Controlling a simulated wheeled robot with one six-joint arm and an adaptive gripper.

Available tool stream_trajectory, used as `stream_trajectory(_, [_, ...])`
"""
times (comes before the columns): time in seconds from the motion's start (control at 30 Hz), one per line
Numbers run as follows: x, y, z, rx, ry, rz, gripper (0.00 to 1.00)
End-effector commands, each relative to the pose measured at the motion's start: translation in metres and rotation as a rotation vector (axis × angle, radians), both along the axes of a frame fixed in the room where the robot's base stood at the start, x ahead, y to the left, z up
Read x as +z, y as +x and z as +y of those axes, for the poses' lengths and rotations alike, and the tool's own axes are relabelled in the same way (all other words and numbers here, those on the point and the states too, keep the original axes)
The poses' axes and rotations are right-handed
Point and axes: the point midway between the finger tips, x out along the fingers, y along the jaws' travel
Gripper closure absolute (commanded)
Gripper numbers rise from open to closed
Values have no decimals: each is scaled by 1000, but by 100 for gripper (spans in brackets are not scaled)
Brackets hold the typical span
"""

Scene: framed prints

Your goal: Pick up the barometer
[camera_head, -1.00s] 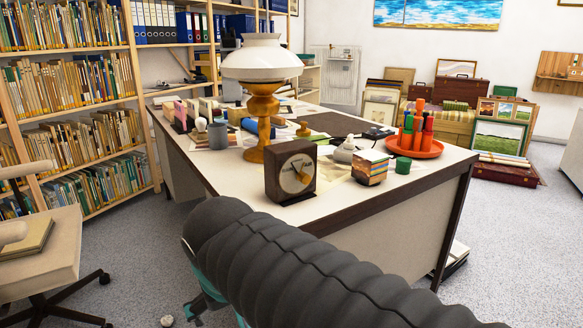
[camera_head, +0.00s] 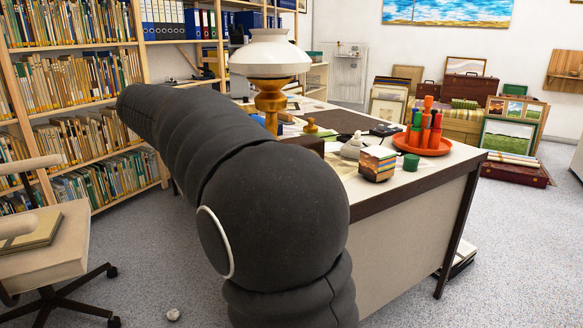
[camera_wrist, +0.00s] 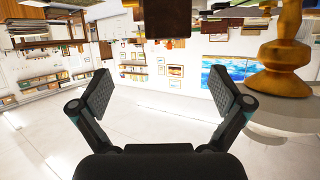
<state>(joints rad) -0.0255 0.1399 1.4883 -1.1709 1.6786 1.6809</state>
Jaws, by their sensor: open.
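The barometer is a dark brown box. In the head view only its top (camera_head: 308,144) shows behind my arm, on the near edge of the desk (camera_head: 372,200); its dial is hidden. In the upside-down wrist view, a dark brown block at the top centre, which looks like the barometer (camera_wrist: 167,18), is cut off by the frame. My gripper (camera_wrist: 162,92) is open and empty, with its two pads wide apart. The block lies beyond the pads, roughly centred between them and apart from them. My gripper is hidden in the head view.
A lamp with a white shade (camera_head: 270,55) and amber base (camera_wrist: 278,55) stands close beside the barometer. A chair (camera_head: 45,240) is at left.

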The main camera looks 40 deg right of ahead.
Motion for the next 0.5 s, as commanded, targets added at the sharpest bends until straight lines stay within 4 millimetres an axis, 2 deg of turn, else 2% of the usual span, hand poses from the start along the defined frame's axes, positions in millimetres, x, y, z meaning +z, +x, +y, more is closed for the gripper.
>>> stream_trajectory(0.3, [-22, -7, -52, -2, 2, 4, 0])
stream_trajectory(0.5, [-29, -8, -69, 1, 2, 3, 0])
